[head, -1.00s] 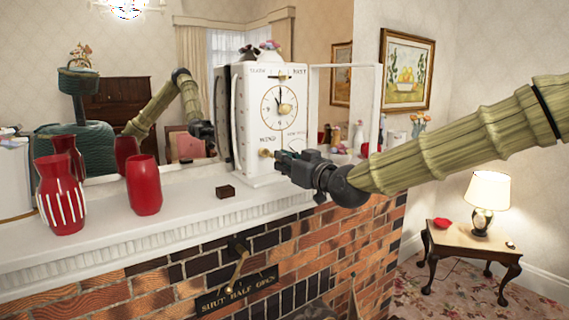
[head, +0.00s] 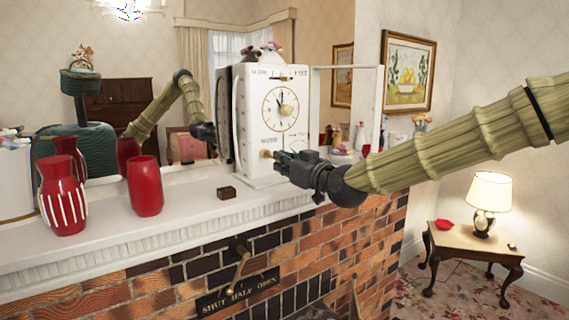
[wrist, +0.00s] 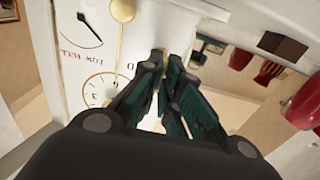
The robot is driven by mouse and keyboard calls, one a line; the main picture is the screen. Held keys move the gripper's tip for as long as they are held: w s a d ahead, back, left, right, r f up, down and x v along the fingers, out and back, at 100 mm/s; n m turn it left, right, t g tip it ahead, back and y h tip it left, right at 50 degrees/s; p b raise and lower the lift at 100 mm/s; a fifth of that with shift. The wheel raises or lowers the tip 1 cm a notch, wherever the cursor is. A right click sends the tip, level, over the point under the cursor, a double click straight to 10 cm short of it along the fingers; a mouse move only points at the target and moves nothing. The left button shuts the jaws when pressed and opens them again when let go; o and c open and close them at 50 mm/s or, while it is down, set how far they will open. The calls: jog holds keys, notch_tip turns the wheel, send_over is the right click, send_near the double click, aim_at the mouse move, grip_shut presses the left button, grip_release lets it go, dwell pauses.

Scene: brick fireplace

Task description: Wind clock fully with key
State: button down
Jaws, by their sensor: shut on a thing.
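The white clock (head: 250,125) stands upright on the mantel, its front with a round dial facing the room. A brass key (head: 266,154) sticks out low on its front, below the dial. My gripper (head: 279,157) reaches in from the right, with its fingertips at the key. In the wrist view, the teal-lined fingers (wrist: 162,80) are closed together around a bit of brass, mostly hidden between them. A small gauge with a black needle (wrist: 88,30) shows there beside a brass pendulum-like piece (wrist: 123,10).
A white open frame (head: 346,68) stands right of the dial. A small dark box (head: 226,193), a red vase (head: 145,188) and a striped red vase (head: 62,200) stand left on the white mantel (head: 180,215). A mirror behind reflects my arm. A lamp table (head: 470,245) is at right.

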jog(key=shift+x, duration=1.05)
dwell(0.4)
jog(key=m, duration=0.3)
jog(key=shift+m, duration=0.8)
jog(key=m, duration=0.3)
jog(key=shift+b, duration=0.4)
jog(key=shift+a+r+m, duration=0.1)
jog(key=shift+m, duration=0.7)
